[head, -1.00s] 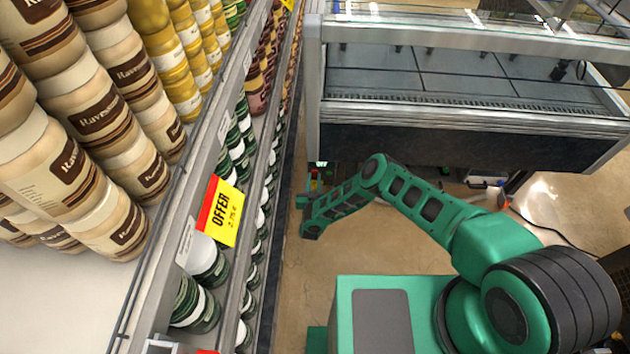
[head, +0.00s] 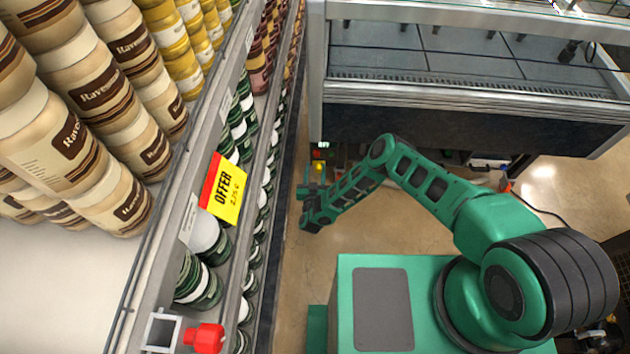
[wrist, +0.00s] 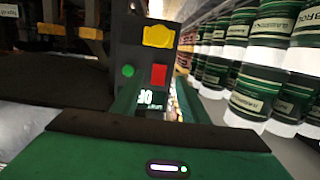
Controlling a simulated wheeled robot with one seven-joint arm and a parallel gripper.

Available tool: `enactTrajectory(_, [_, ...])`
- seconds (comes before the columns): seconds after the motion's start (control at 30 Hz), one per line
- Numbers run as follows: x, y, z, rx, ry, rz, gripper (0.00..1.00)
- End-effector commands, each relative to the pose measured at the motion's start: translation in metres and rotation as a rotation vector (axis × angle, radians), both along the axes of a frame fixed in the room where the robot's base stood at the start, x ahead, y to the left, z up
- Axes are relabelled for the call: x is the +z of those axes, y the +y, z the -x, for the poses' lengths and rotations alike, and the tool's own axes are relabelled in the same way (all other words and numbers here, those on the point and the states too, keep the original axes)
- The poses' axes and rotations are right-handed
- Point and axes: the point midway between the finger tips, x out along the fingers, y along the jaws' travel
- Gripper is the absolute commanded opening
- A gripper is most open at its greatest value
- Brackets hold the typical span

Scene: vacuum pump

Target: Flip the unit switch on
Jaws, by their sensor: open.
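A dark control box (head: 319,154) stands low by the corner of the chest unit, with a small lit display, a red part and a yellow part. In the wrist view its dark panel (wrist: 140,55) carries a round green button (wrist: 128,71), a red rectangular part (wrist: 158,75) and a yellow part (wrist: 158,36). A lit display (wrist: 151,97) there appears upside down and is partly covered by my gripper. I cannot tell which part is the unit switch. My gripper (head: 307,204) is open and empty, just short of the box. Contact is not visible.
A long shelf with jars (head: 205,238) runs close along the left of my gripper. The chest unit (head: 450,125) overhangs the area behind the box. A cable (head: 545,218) lies on the floor at right. Bare floor (head: 385,222) shows between my arm and base.

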Motion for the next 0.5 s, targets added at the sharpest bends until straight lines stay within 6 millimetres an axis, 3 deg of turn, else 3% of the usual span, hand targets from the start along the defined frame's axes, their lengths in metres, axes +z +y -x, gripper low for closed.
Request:
enactTrajectory(0.3, [0.004, 0.002, 0.042, 0.002, 0.001, 0.001, 0.41])
enactTrajectory(0.5, [0.007, 0.002, 0.056, 0.0, 0.0, 0.0, 0.41])
